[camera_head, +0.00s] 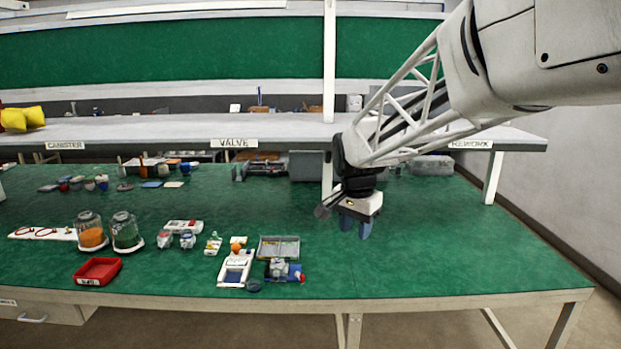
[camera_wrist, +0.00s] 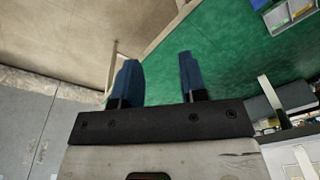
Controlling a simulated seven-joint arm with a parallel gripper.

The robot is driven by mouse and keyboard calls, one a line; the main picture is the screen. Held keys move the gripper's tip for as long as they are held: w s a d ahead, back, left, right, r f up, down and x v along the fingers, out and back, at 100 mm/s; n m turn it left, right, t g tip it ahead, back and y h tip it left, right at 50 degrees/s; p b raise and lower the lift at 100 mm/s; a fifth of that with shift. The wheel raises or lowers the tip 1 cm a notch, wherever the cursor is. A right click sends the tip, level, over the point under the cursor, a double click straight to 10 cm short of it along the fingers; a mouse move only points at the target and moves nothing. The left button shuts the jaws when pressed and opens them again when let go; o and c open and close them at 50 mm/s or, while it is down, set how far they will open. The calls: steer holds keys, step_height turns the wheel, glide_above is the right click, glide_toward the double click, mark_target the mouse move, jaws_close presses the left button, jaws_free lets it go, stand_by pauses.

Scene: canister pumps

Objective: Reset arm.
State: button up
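My gripper (camera_head: 356,226) hangs from the arm at the right, above the green bench top, with its blue fingers pointing down. In the wrist view my gripper (camera_wrist: 157,80) shows its two blue fingers spread well apart with nothing between them. Beyond the fingers lie the bench's edge, the floor and part of the green top. No object touches the fingers.
The green bench (camera_head: 440,250) is clear at the right. Left of my gripper stand a grey tray (camera_head: 279,248), a white-and-blue device (camera_head: 235,268), two jars (camera_head: 126,232) and a red bin (camera_head: 97,271). A shelf (camera_head: 270,131) with labels runs behind, held by a white post.

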steer(key=s+d+f+n, duration=0.1)
steer(key=s+d+n, duration=0.1)
steer(key=s, duration=0.8)
steer(key=s+d+f+n, duration=0.2)
steer(key=s+d+n, duration=0.1)
steer(key=s, duration=0.8)
steer(key=s+d+f+n+t, duration=0.1)
steer(key=s+d+n, duration=0.1)
steer(key=s, duration=0.9)
steer(key=shift+s+d+f+n, duration=0.15)
steer(key=shift+d+f+n, duration=0.2)
steer(key=shift+d, duration=0.3)
